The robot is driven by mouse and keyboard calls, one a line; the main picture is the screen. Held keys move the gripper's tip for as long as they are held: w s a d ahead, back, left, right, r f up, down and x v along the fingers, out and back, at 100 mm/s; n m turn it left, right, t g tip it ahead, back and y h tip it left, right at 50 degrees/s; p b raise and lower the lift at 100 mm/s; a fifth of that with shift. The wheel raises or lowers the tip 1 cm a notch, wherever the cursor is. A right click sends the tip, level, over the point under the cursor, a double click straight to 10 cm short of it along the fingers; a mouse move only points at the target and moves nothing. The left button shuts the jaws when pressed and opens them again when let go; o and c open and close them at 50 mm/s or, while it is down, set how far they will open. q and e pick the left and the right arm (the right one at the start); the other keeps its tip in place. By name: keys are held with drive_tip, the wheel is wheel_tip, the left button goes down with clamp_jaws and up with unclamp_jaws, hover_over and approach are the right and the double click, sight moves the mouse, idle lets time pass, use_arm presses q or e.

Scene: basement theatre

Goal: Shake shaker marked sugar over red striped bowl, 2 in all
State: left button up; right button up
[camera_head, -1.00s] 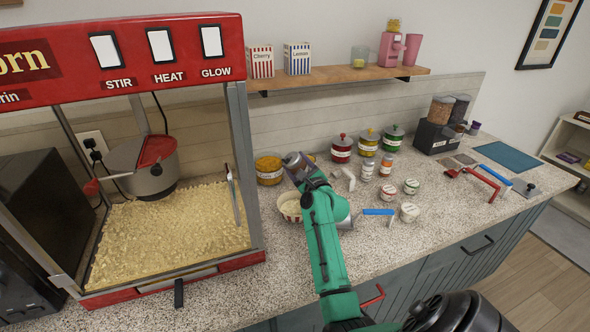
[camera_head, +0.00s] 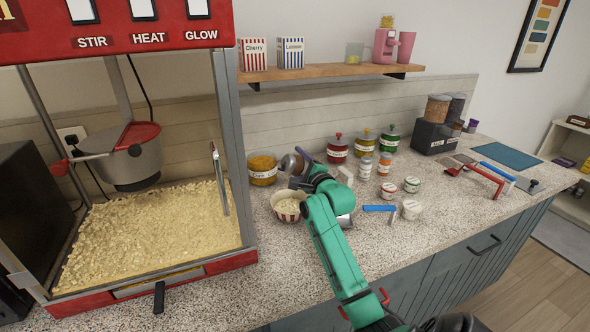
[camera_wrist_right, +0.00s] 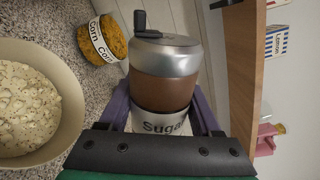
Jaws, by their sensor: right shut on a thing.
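My right gripper (camera_wrist_right: 163,110) is shut on a shaker (camera_wrist_right: 165,75) with a grey metal lid, brown contents and a partly hidden label reading "Suga". In the head view the shaker (camera_head: 292,163) is at the end of my green right arm, appearing tilted to the left above and behind the bowl. The red striped bowl (camera_head: 288,212) stands on the counter, with pale popcorn inside. In the right wrist view the bowl (camera_wrist_right: 75,120) is at the left, beside the shaker. My left gripper is out of view.
The red popcorn machine (camera_head: 230,150) is to the left. Several small jars and lidded canisters (camera_head: 338,149) stand to the right. A shelf (camera_head: 330,71) hangs above. The front counter (camera_head: 285,270) is mostly clear.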

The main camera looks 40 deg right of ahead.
drive_tip(key=n+b, duration=0.1)
drive_tip(key=n, duration=0.1)
drive_tip(key=n+b, duration=0.1)
drive_tip(key=n, duration=0.2)
drive_tip(key=d+n, duration=0.1)
drive_tip(key=n, duration=0.2)
drive_tip(key=shift+s+r+b, duration=0.1)
drive_tip(key=shift+r+b, duration=0.2)
drive_tip(key=shift+b, duration=0.1)
drive_tip(key=n, duration=0.2)
drive_tip(key=n+p, duration=0.1)
drive_tip(key=n, duration=0.1)
drive_tip(key=a+n, duration=0.1)
drive_tip(key=n, duration=0.1)
drive_tip(key=shift+r, duration=0.25)
wheel_tip(320, 180, up, 4)
drive_tip(key=p, duration=0.4)
drive_tip(key=shift+f, duration=0.25)
drive_tip(key=shift+f, duration=0.1)
